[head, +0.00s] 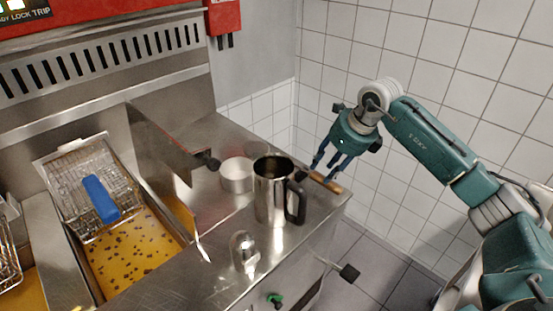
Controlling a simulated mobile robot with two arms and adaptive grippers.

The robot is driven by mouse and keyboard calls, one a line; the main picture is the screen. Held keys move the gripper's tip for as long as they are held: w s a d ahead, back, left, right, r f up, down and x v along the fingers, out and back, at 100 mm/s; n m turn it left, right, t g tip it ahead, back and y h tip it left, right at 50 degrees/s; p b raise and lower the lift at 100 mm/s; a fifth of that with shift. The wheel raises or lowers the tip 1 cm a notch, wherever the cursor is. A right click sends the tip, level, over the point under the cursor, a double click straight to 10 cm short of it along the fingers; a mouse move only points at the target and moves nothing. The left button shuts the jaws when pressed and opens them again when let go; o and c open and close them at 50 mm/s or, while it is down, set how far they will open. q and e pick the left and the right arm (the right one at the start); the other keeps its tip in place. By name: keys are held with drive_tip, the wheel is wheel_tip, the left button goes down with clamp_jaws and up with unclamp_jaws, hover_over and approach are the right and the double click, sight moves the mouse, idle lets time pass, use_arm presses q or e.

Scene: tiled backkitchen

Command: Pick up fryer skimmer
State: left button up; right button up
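What looks like the fryer skimmer lies on the steel counter behind the steel pitcher. Its brown handle (328,183) lies near the counter's right edge, and a faint round wire head (257,148) shows farther left. The pitcher hides part of the length between them. My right gripper (325,169) points down just above the handle, its two dark fingers apart. I cannot tell if the fingertips touch the handle. My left gripper is not in view.
The steel pitcher (270,198) with a black handle stands close left of my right gripper. A round steel container (236,176) and a shiny domed object (243,251) are nearby. A fryer basket (88,178) hangs over oil at left. A tiled wall (440,60) stands behind.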

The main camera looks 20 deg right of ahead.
sight(318, 177)
drive_tip(key=shift+w+a+f, duration=0.15)
drive_tip(key=shift+f, duration=0.5)
drive_tip(key=p+x, duration=0.1)
drive_tip(key=x, duration=0.3)
drive_tip(key=shift+w+f, duration=0.2)
drive_tip(key=shift+f, duration=0.05)
drive_tip(key=shift+w+f, duration=0.15)
drive_tip(key=shift+f, duration=0.3)
clamp_jaws()
